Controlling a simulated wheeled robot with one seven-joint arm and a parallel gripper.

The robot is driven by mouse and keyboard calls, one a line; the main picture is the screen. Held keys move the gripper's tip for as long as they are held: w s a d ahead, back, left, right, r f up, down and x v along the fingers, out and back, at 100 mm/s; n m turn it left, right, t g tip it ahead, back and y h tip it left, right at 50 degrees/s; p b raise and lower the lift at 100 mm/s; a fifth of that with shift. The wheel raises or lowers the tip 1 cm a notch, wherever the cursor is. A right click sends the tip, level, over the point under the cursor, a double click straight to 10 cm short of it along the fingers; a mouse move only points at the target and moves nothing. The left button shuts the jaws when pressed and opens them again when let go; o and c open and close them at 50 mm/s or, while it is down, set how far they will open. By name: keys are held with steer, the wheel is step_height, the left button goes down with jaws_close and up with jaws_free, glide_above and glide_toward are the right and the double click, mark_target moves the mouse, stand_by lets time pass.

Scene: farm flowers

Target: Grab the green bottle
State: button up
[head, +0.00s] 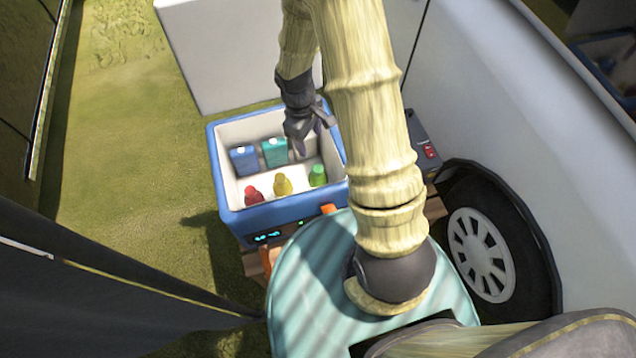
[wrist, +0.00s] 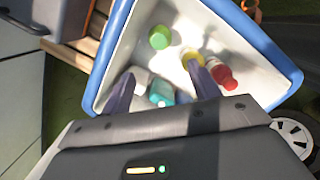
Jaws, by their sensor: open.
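The green bottle (head: 318,175) stands upright in a blue and white cooler box (head: 216,165), at its front right in the head view. In the wrist view the green bottle (wrist: 159,37) shows from above, beyond my fingertips. My gripper (head: 318,125) is over the back right part of the box in the head view.
A yellow bottle (head: 282,185) and a red bottle (head: 253,196) stand left of the green one. A blue carton (head: 243,160) and a teal carton (head: 275,152) stand behind them. The box walls surround everything. A white vehicle (head: 480,90) is at the right.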

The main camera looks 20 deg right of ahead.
mark_target(318, 168)
steer(key=f, duration=0.7)
steer(key=s+d+f+b, duration=0.1)
steer(key=f, duration=0.2)
steer(key=shift+d+f, duration=0.1)
steer(key=shift+f, duration=0.05)
steer(key=shift+s+d+f+b, duration=0.15)
steer(key=shift+d+f+b, duration=0.05)
steer(key=shift+f, duration=1.1)
steer(key=shift+s+d+f+b, duration=0.1)
steer(key=shift+d+f+b, duration=0.1)
steer(key=shift+f, duration=1.05)
jaws_close()
